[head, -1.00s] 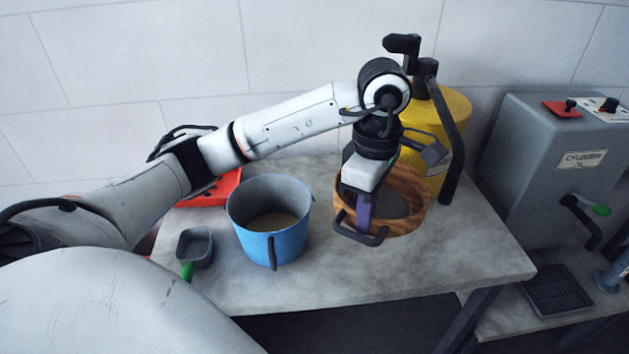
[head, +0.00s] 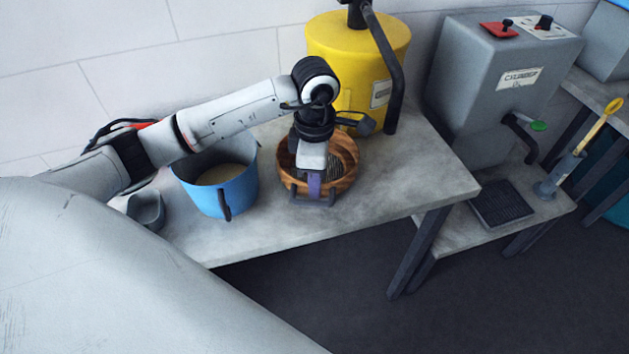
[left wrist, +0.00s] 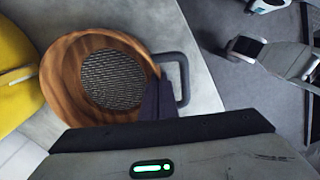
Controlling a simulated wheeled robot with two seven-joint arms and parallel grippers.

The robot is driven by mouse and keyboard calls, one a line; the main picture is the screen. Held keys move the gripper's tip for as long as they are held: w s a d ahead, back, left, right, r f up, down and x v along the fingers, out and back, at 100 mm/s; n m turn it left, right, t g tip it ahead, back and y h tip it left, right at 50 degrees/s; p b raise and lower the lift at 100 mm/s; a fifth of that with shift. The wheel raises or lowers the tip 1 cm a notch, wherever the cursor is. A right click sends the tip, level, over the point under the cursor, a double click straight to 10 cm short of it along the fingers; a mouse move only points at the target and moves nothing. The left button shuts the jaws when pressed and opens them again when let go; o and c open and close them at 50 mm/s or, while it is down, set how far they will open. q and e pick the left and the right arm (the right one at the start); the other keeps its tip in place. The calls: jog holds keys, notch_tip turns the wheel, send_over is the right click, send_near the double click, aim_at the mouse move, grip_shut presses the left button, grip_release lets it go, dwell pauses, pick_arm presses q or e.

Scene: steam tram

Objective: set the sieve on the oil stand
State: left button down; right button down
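The sieve (head: 346,152) is a round wooden bowl with a mesh bottom and dark handles, above or on the near table's right part; I cannot tell if it touches. My left gripper (head: 314,188), with purple fingers, is shut on its rim by a handle. In the left wrist view the sieve (left wrist: 62,82) and its handle (left wrist: 184,78) show beside the purple fingers. The oil stand (head: 545,205) is the low grey-topped stand at the right, carrying a grey tank (head: 470,90) marked "CYLINDER". What seems my right gripper (left wrist: 246,45) shows small in the wrist view; its fingers are unclear.
A blue bucket (head: 230,192) and a small grey container (head: 146,208) stand left of the sieve. A yellow canister (head: 350,50) stands behind it. On the oil stand are a black grate (head: 503,203) and a grey cylinder with a yellow-handled tool (head: 598,125). Dark floor lies in front.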

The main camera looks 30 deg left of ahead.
pick_arm(q)
jog(key=c, duration=2.1)
grip_release()
jog(key=shift+r, duration=0.1)
notch_tip(320, 180, up, 12)
